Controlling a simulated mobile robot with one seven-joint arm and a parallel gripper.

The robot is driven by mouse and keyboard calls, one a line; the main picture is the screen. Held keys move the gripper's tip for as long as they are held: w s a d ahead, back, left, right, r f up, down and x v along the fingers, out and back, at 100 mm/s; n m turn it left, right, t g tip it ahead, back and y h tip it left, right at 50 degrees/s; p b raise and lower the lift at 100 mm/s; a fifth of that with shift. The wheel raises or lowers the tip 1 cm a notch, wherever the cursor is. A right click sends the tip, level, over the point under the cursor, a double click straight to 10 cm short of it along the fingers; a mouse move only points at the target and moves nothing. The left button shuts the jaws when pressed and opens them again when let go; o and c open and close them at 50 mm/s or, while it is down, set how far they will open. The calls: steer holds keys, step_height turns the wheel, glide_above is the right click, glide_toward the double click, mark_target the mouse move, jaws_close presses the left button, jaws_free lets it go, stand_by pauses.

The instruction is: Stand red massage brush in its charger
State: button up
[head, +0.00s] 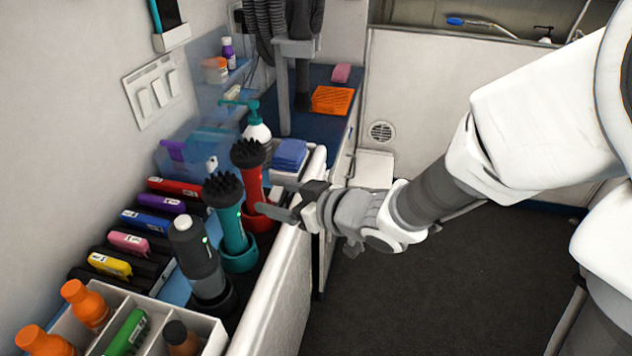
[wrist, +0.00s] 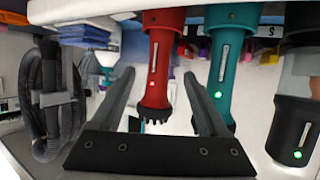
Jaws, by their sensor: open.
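The red massage brush (head: 252,184), with a black bristled head, stands upright with its lower end at a red charger cup (head: 258,222). Whether it is fully seated is hard to tell. My gripper (head: 266,199) is open at the brush's handle. In the wrist view, which looks upside down, the red brush (wrist: 163,60) shows between the spread fingers (wrist: 159,76), with gaps on both sides. A small reddish light shows on its handle. The red charger cup (wrist: 162,17) is at that view's top edge.
A teal brush (head: 229,212) stands close beside in a teal cup, with a green light. A grey clipper (head: 197,254) stands nearer, also lit green. Coloured cases (head: 150,221) line the wall. Folded blue cloths (head: 289,155) and a pump bottle (head: 256,131) lie behind.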

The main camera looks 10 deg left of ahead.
steer(key=w+d+r+m+t+h, duration=0.1)
steer(key=d+r+m+t+h, duration=0.15)
steer(key=d+h, duration=0.45)
steer(key=w+d+r+m+t+h, duration=0.1)
steer(key=w+d+r+m+h, duration=0.2)
steer(key=d, duration=0.9)
steer(key=s+d+r+m+g, duration=0.1)
steer(key=s+d+m+g, duration=0.1)
steer(key=s, duration=0.7)
steer(key=s+d+m+g+h, duration=0.1)
steer(key=s+d+m+g, duration=0.2)
steer(key=s+d, duration=0.3)
steer(key=s+m, duration=0.1)
steer(key=s, duration=0.3)
steer(key=shift+d+r, duration=0.35)
steer(key=shift+r, duration=0.05)
